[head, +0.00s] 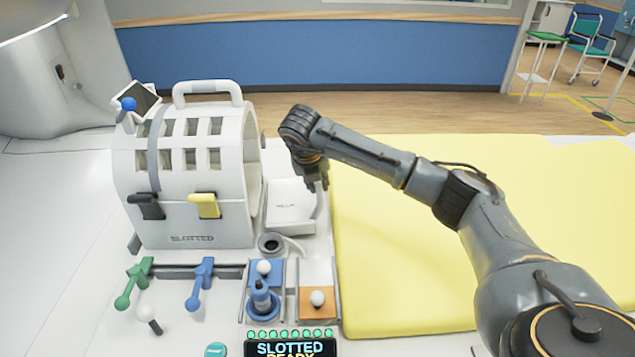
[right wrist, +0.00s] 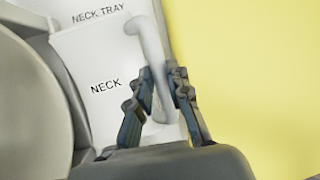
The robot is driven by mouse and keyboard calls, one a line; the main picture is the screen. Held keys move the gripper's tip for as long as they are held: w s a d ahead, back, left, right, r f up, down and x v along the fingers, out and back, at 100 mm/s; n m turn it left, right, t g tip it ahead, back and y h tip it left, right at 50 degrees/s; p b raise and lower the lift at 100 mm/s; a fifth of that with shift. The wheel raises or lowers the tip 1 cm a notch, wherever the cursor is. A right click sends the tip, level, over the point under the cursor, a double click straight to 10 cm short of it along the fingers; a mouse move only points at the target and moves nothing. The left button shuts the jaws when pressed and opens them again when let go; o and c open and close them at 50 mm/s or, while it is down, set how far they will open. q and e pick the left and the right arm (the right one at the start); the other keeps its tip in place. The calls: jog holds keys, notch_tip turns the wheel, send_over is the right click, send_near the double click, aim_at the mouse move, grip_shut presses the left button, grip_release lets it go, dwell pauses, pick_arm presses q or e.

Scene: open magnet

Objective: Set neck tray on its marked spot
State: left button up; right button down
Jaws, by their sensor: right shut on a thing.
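The neck tray (head: 288,203) is a white, flat piece with small lettering. It lies between the slotted white coil and the yellow pad in the head view. In the right wrist view, the neck tray (right wrist: 92,62) shows the word NECK, and the words NECK TRAY show beyond it near the top edge. My right gripper (head: 318,186) is at the tray's right side. In the right wrist view, my right gripper (right wrist: 168,112) is shut on the tray's white curved handle (right wrist: 150,40). I cannot tell whether the tray touches the surface beneath. My left gripper is out of view.
The slotted white coil (head: 180,215) with a top handle stands close on the left. The yellow pad (head: 400,270) fills the right. In front are a dark round socket (head: 270,244), a blue holder (head: 263,300), an orange block (head: 318,304), coloured levers and a display (head: 290,347).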

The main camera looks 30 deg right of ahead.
jog(key=shift+f+b, duration=0.5)
dwell(0.4)
jog(key=c, duration=1.2)
grip_release()
jog(key=v, duration=1.2)
